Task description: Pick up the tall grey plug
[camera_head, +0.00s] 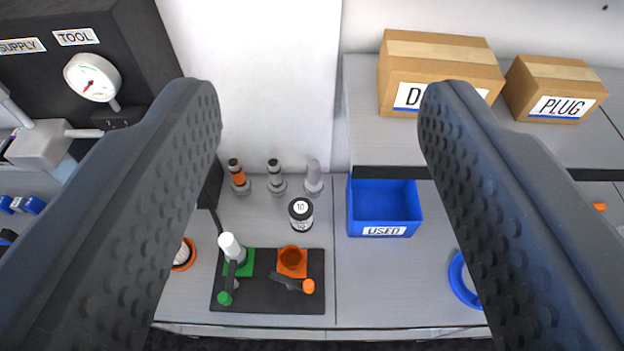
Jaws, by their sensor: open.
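A tall plain grey plug (313,178) stands upright on the grey worktop near the back wall, rightmost in a row of three. Beside it to the left stand a grey plug with black bands (275,178) and one with an orange band and black top (238,176). My gripper (320,95) is open and empty. Its two dark, dimpled fingers frame the view left and right, and the plug shows in the gap between them, beyond and apart from the fingers.
A black cylinder marked 10 (301,214) stands just in front of the plug. A blue USED bin (384,208) is to the right. A dark plate (268,301) with green and orange fittings lies in front. Cardboard boxes (440,72) sit on a raised shelf.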

